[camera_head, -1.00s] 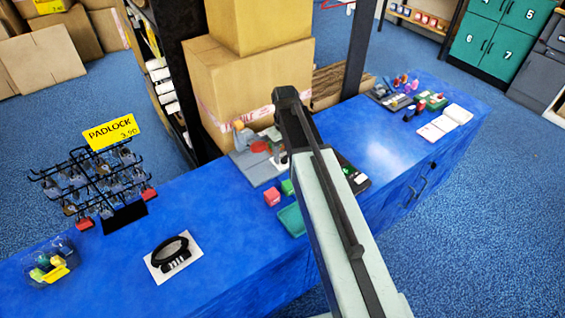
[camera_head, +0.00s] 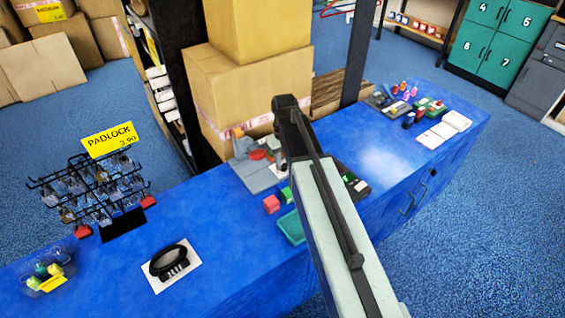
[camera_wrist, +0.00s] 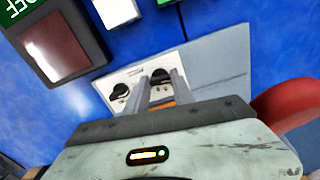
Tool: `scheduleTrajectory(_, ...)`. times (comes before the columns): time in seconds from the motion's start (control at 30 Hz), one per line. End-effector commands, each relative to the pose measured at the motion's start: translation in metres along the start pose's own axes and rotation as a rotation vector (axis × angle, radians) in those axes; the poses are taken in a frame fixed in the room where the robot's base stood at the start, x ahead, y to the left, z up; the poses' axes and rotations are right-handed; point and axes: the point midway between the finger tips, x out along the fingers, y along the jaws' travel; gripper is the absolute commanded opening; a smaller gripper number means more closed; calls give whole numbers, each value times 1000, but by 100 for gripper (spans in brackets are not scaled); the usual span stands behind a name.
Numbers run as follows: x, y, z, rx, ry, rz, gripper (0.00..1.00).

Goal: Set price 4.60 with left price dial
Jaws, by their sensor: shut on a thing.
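A pale panel (camera_wrist: 133,74) with dark dials lies on the blue counter in the wrist view; its print is too small to read. My gripper (camera_wrist: 160,88) is over the panel, its two fingers closed around one dial, the left price dial (camera_wrist: 160,77), which shows partly between them. A second dark dial (camera_wrist: 120,91) sits just to the left in this view, outside the fingers. An orange patch shows between the fingers. In the head view my arm hides the dials and the fingertips. No set price can be read.
A grey plate (camera_wrist: 222,55) and a red rounded thing (camera_wrist: 288,105) are close to my gripper. A dark pad (camera_wrist: 58,42) lies opposite. Cartons (camera_head: 235,85) rise behind.

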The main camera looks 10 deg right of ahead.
Motion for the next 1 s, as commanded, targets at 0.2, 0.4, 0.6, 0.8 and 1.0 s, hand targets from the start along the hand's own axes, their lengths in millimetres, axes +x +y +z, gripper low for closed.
scheduleTrajectory(0.2,0,-2,0,182,0,-3,0)
scheduleTrajectory(0.4,0,-2,0,373,0,-3,0)
scheduleTrajectory(0.6,0,-2,0,555,-1,-2,0)
scheduleTrajectory(0.8,0,-2,0,710,-1,-1,0)
scheduleTrajectory(1.0,0,-1,0,821,-1,0,0)
